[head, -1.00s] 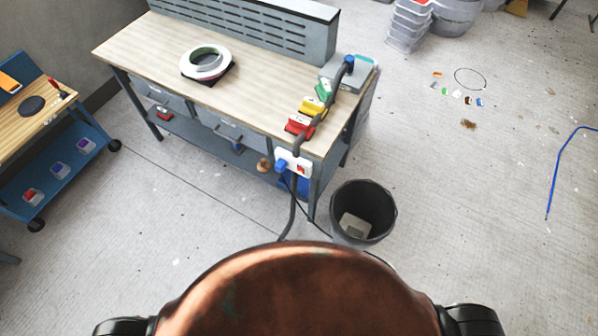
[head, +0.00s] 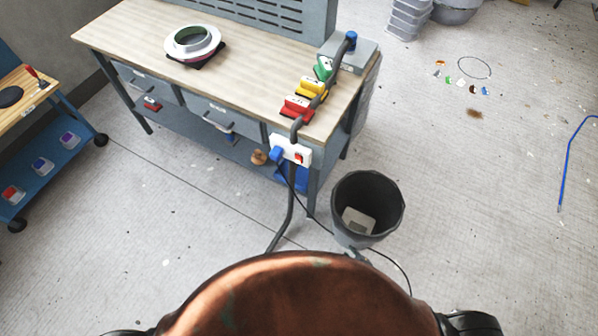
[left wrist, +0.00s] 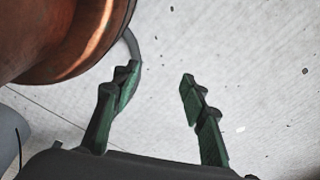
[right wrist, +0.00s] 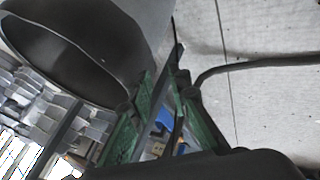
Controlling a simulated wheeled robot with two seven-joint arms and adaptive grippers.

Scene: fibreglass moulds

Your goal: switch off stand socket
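The stand socket (head: 290,150) is a white box on the workbench's near front corner. A blue plug (head: 276,154) sits in its left side and a red switch (head: 299,158) is on its right. I cannot tell the switch's position. My right gripper (head: 352,248) barely shows beside the bin's lower edge, apart from the socket and lower in the picture. In the right wrist view its green fingers (right wrist: 165,78) converge at the tips, with nothing clearly held. My left gripper (left wrist: 159,75) is open and empty above the floor, outside the head view.
A black bin (head: 367,208) stands in front of the bench, close to my right gripper. Cables run from the socket to the floor. The workbench (head: 140,45) carries red, yellow and green items and a round mould (head: 193,41). A blue cart stands left. Floor at right is mostly clear.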

